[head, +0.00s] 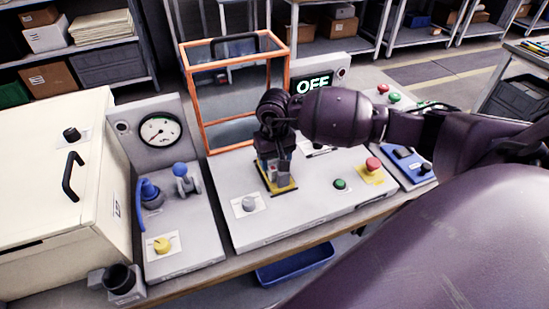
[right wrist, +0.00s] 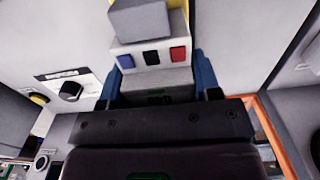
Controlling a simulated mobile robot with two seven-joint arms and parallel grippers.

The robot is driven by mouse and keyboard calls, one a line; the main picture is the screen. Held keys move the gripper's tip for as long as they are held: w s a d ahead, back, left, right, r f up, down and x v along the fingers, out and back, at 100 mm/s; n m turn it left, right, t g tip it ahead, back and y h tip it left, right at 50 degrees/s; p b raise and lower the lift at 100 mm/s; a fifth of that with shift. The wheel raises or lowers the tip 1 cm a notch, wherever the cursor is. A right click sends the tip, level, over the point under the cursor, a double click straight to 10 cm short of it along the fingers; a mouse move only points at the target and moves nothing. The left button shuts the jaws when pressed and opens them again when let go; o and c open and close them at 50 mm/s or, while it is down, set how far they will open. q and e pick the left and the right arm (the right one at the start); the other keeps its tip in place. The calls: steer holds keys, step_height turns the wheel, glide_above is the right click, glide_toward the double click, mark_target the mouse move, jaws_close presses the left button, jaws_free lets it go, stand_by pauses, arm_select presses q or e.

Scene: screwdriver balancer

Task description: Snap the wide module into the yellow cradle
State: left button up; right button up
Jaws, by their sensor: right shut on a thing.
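My right gripper (head: 275,165) reaches down over the yellow cradle (head: 287,189) on the grey console. It is shut on the wide module (head: 282,178), a grey block low between the fingers, partly hidden by the gripper. In the right wrist view the module (right wrist: 150,56) shows a pale face with blue, black and red patches and a grey block on its far end. The blue fingers (right wrist: 158,85) flank it there. A bit of yellow shows past its far end. I cannot tell whether the module touches the cradle. My left gripper is not in view.
An orange-framed clear guard (head: 203,110) stands behind the console. A grey knob (head: 249,204) is left of the cradle. A green button (head: 340,184) and red stop button (head: 373,164) are to its right. An OFF display (head: 313,85) stands behind.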

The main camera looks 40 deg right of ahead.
steer(key=shift+w+r, duration=0.1)
steer(key=shift+r, duration=0.05)
stand_by(0.4)
steer(key=o, duration=0.8)
steer(key=shift+o, duration=1.5)
step_height(320, 180, up, 11)
steer(key=shift+f, duration=0.15)
